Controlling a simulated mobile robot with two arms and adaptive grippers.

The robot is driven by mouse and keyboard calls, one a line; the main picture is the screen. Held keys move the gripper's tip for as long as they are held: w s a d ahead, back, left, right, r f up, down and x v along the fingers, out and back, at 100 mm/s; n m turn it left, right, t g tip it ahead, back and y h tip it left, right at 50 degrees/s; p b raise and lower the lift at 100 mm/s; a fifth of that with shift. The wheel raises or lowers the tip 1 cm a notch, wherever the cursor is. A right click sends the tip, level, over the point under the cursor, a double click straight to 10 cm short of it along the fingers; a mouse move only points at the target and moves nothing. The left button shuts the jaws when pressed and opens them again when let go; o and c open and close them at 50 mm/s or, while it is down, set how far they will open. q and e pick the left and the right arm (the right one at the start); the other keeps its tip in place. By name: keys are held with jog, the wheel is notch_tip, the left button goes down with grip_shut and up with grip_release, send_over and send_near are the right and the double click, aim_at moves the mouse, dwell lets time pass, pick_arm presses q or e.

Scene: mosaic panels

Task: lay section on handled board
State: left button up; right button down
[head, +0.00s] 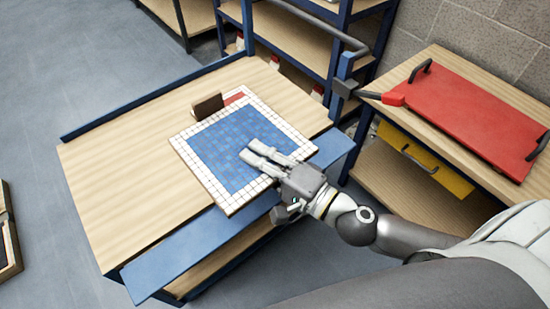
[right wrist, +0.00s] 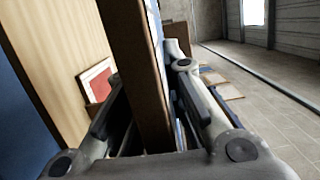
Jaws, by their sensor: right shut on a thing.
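A square mosaic section (head: 225,150), blue tiles with a white tile border, is held roughly level over the wooden bench. My right gripper (head: 250,152) is shut on its near right edge, its fingers reaching over the blue face. In the right wrist view the section's brown edge (right wrist: 140,70) stands between the fingers (right wrist: 148,120), with a gap to the bench top. A red board (head: 465,115) with dark handles at its ends lies on the wooden table at the right, apart from the section. My left gripper is not in view.
A red-and-white panel (right wrist: 97,80) and a brown block (head: 207,106) are at the bench's back. A yellow handled board (head: 450,180) is under the right table's top. A dark bar with a red end (head: 393,99) reaches the red board. The bench's left (head: 110,170) is clear.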

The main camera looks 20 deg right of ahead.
aim_at(209, 153)
jog(key=w+a+n+g+y, duration=0.1)
jog(key=a+y, duration=0.1)
jog(key=w+a+r+n+g+y, duration=0.1)
jog(key=a+n+g, duration=0.1)
jog(key=w+a+r+n+g+y, duration=0.1)
jog(key=a+n+g+y, duration=0.1)
jog(key=shift+w+a+r+y, duration=0.1)
jog(key=shift+a+r+y, duration=0.05)
jog(key=shift+a+y, duration=0.15)
jog(key=shift+w+a+r+n+g+y, duration=0.1)
jog(key=shift+w+a+n+g+y, duration=0.2)
jog(key=shift+a+g, duration=0.25)
jog(key=shift+w+a+r+n+g+y, duration=0.1)
jog(key=shift+w+a+n+g+y, duration=0.05)
jog(key=shift+a+n+g+y, duration=0.35)
